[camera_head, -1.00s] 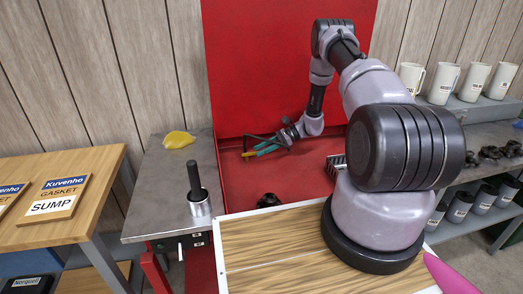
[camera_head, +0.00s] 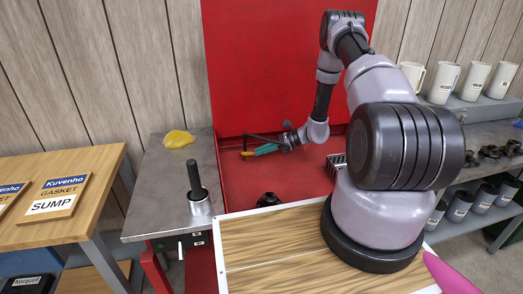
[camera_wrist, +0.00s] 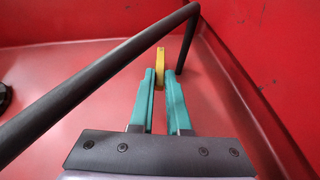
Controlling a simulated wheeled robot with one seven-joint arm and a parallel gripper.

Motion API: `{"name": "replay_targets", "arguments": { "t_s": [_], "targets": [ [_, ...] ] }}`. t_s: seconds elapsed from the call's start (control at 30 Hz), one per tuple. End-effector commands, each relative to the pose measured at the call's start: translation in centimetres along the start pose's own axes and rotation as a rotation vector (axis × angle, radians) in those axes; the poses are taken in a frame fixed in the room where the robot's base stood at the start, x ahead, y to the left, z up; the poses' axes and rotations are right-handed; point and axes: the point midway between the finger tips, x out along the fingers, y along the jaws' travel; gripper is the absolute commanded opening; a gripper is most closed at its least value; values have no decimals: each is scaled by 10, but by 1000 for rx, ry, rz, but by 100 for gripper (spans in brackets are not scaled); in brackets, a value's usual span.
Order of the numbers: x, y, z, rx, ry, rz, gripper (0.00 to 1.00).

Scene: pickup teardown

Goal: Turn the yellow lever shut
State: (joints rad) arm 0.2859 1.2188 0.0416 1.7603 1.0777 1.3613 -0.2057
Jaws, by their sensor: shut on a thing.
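The yellow lever (camera_head: 247,154) is a small yellow bar at the back left of the red basin. In the wrist view the lever (camera_wrist: 160,60) stands between the tips of my gripper's teal fingers. My gripper (camera_head: 259,151) reaches in from the right and is shut on the lever. It also shows in the wrist view (camera_wrist: 160,80). The lever's lower part and pivot are hidden by the fingers, so its angle is hard to tell.
A dark bent rod (camera_wrist: 100,75) passes close beside my fingers. The red back panel (camera_head: 280,70) stands behind. A dark part (camera_head: 268,199) lies in the basin near its front edge. A grey side bench (camera_head: 157,185) holds a yellow cloth (camera_head: 179,139) and a canister (camera_head: 199,205).

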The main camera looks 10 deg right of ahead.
Motion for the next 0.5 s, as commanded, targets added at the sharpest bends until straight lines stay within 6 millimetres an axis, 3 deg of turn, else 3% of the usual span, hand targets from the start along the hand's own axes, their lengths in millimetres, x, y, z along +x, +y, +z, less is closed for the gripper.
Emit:
{"name": "replay_targets", "arguments": {
  "t_s": [0.37, 0.4, 0.43, 0.47, 0.5],
  "targets": [
    [0, 1, 1, 11, 1, -27, 0],
    [0, 1, 1, 11, 1, -27, 26],
    [0, 1, 1, 10, 1, -26, 38],
    [0, 1, 1, 11, 1, -26, 45],
    [0, 1, 1, 11, 1, -26, 45]
  ]
}}
